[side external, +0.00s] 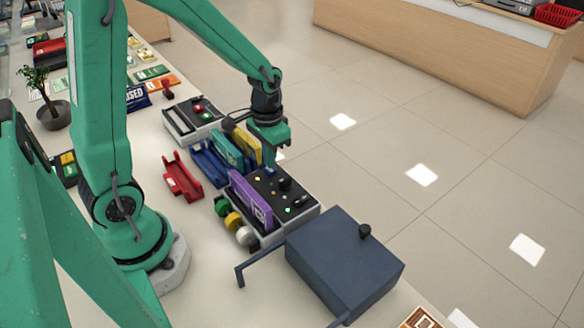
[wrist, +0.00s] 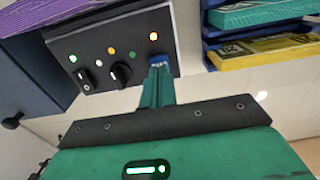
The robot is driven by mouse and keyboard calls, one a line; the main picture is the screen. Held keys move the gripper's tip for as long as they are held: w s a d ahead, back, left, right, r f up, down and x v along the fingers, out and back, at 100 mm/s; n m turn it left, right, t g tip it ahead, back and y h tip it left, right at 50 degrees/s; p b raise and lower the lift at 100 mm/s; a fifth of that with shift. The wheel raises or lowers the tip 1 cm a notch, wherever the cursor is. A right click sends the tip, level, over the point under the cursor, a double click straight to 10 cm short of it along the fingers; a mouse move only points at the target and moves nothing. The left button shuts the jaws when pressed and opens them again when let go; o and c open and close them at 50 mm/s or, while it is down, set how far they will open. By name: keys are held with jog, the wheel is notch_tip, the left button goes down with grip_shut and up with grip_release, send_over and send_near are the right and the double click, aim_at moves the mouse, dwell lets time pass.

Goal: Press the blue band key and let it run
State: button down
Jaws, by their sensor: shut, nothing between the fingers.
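A machine with a black sloped panel (side external: 298,207) stands in the middle of the counter in the side view. In the side view, my gripper (side external: 270,165) points down at the panel's far end.
A purple bundle (side external: 250,203) stands at the machine's near side, beside green, yellow and white rolls (side external: 234,221). A rack with teal and yellow bundles (side external: 246,146) is behind. A dark blue box (side external: 345,265) stands at front right, and a red tray (side external: 180,180) at left.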

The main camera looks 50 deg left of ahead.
notch_tip(320, 180, up, 8)
jog(key=shift+f, duration=0.2)
dwell(0.9)
jog(key=shift+r, duration=0.1)
jog(key=s+d+r+t, duration=0.3)
jog(key=s+r+t, duration=0.2)
jog(key=s+r, duration=0.4)
jog(key=shift+s+d+r+t, duration=0.25)
jog(key=shift+s+r+t, duration=0.05)
jog(key=shift+s, duration=0.65)
dwell(1.7)
